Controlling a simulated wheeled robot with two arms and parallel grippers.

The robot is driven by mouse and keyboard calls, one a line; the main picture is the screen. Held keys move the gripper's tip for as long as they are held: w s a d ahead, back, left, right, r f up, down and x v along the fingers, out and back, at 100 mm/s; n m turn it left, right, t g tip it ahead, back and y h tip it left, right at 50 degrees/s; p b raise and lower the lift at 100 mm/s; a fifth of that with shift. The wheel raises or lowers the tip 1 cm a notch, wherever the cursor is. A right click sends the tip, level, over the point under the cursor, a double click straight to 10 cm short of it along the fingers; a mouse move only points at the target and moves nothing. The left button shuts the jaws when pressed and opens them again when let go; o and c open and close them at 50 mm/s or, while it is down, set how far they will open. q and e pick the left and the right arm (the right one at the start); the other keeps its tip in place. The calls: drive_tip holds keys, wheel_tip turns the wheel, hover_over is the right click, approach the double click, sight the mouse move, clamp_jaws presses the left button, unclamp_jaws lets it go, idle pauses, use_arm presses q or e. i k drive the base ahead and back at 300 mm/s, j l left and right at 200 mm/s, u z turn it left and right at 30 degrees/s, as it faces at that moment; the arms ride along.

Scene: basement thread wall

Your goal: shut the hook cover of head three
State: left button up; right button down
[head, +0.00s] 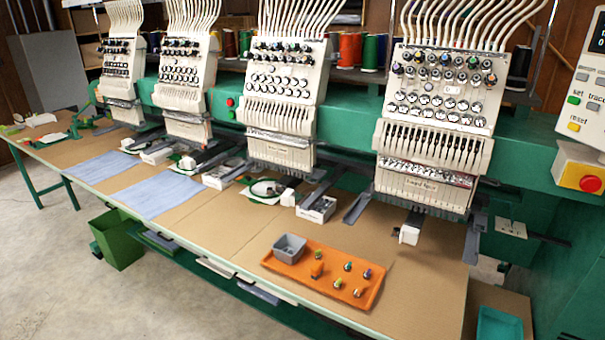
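Several cream sewing heads stand in a row along the green machine. Counted from the left, the third head (290,90) is near the middle; no number can be read on it. Below it, a small white block (288,197) sits at the front end of its lower arm and may be the hook cover. I cannot tell whether it is open or shut. A similar white block (409,233) hangs at the arm end under the rightmost head (437,110). Neither of my grippers is in view.
An orange tray (350,303) with a grey bin (289,248) and small coloured pieces lies on the brown table (240,228). A white open box (318,209) stands right of the block. Blue cloths (165,196) lie left. A red button (590,183) is at far right.

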sight(287, 199)
drive_tip(key=i+z, duration=0.35)
drive_tip(key=i, duration=0.55)
